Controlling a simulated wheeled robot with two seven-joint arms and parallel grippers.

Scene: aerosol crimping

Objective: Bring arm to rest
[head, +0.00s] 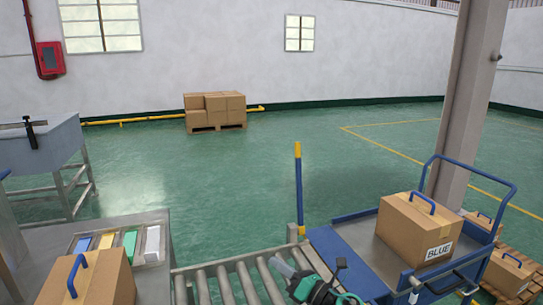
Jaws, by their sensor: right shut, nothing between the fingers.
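My left gripper does not show.
The roller conveyor (225,287) runs along the bottom. A carton (420,228) labelled BLUE sits on the blue cart (345,238). Another carton (98,282) stands at lower left near coloured bins (130,243). A yellow-topped post (298,180) and a pillar (462,110) rise behind.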

